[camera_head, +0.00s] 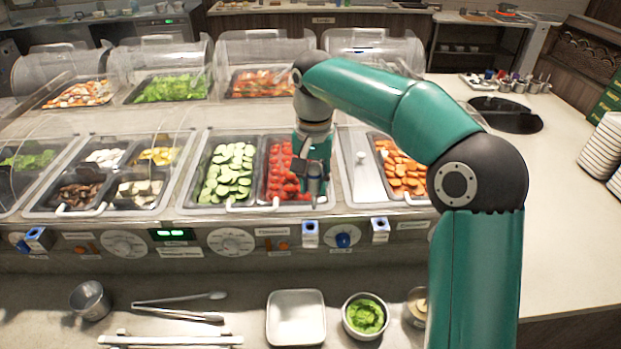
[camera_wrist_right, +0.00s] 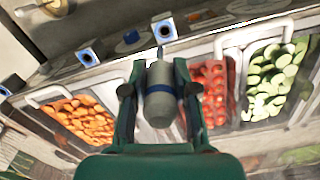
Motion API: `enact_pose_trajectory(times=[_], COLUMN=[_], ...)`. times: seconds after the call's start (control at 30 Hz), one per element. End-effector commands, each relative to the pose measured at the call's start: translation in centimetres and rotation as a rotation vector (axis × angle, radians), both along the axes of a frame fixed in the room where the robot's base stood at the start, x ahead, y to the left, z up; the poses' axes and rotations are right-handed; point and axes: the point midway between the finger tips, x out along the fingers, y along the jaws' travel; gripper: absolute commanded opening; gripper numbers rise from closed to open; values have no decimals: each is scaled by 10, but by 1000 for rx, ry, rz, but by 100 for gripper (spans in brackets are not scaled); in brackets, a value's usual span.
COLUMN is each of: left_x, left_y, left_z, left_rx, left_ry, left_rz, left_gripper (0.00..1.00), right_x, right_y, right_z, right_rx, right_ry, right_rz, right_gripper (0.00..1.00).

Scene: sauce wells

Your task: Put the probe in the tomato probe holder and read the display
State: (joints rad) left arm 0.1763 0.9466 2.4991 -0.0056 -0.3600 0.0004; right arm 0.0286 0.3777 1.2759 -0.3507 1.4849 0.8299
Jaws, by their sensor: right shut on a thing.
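My right gripper (camera_head: 315,180) is shut on the probe (camera_head: 315,187), a grey cylinder with a blue band. The probe also shows between the fingers in the right wrist view (camera_wrist_right: 160,98). Its thin tip points down toward the counter's front panel. The tomato pan (camera_head: 283,172) is just left of the gripper. A blue-and-white probe holder (camera_head: 310,235) is on the panel below the gripper. It also shows beyond the tip in the right wrist view (camera_wrist_right: 164,29); the probe appears above it and apart. The green display (camera_head: 176,234) is lit, too small to read. My left gripper is not in view.
Another holder (camera_head: 380,230) and a blue knob (camera_head: 343,240) are to the right on the panel. Pans of cucumber (camera_head: 228,172) and carrot (camera_head: 404,165) flank the tomatoes. Tongs (camera_head: 180,314), a metal tray (camera_head: 296,318) and bowls stand on the lower ledge.

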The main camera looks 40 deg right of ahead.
Motion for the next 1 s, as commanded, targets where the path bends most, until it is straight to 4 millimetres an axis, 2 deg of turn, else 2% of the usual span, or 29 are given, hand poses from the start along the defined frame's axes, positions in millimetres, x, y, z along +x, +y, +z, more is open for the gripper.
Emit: enact_pose_trajectory(times=[0.03,0.3,0.5,1.0], left_x=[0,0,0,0], left_y=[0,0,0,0], left_z=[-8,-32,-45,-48], left_rx=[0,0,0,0], left_ry=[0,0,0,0], left_rz=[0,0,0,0], left_gripper=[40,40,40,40], right_x=[2,5,5,5], right_y=[3,6,7,8], right_z=[-8,-33,-46,-49], right_rx=[0,0,0,0], right_ry=[0,-1,-1,-1], right_rz=[6,15,17,18], right_gripper=[0,0,0,0])
